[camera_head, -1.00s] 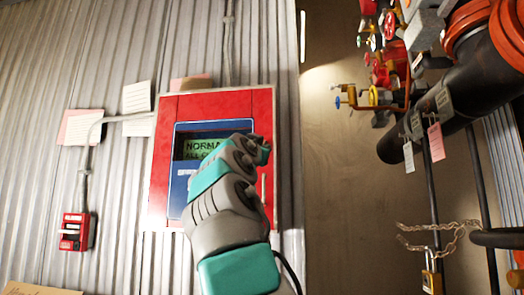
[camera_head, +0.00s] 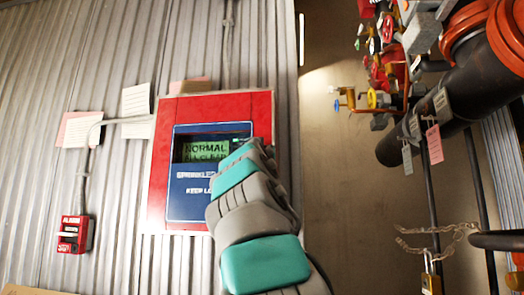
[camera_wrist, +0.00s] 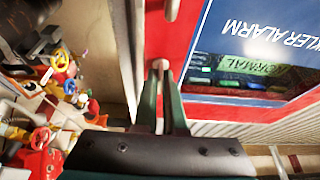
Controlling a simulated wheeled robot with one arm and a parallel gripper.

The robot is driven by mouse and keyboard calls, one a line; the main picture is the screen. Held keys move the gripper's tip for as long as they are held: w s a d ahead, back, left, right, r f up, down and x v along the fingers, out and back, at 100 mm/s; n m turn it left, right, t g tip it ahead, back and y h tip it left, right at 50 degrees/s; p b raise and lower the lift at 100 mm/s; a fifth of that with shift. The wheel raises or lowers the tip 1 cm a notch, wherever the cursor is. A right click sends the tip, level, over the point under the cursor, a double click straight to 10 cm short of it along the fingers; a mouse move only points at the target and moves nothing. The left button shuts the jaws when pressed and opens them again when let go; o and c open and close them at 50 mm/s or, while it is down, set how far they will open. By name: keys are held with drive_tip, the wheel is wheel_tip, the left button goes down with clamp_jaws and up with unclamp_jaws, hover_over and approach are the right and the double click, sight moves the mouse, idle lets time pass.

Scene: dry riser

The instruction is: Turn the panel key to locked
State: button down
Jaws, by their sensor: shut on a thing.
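The red alarm panel (camera_head: 212,105) is on the corrugated wall, with a blue face (camera_head: 197,212) and a green display (camera_head: 206,149) reading "NORMAL" and "ALL CLEAR", partly covered by my arm. In the wrist view the panel (camera_wrist: 225,108) appears turned over at the right, its blue face reading "ALARM". My gripper (camera_wrist: 160,70) is at the panel's red border, its fingers close together on a small pale piece, seemingly the panel key (camera_wrist: 160,64). The key's angle cannot be made out. In the head view my arm hides the fingertips and the key.
A small red alarm box (camera_head: 74,234) is on the wall at lower left. Paper notes (camera_head: 136,100) hang beside the panel. Valves (camera_head: 378,98), a black pipe (camera_head: 440,110) and a chain with a padlock (camera_head: 431,282) are at right. The brown wall between is clear.

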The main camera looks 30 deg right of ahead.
drive_tip(key=c, duration=1)
unclamp_jaws()
drive_tip(key=shift+s, duration=0.1)
drive_tip(key=b+v, duration=0.2)
drive_tip(key=v, duration=0.5)
drive_tip(key=shift+s+a+f, duration=0.15)
drive_tip(key=shift+s+a, duration=0.05)
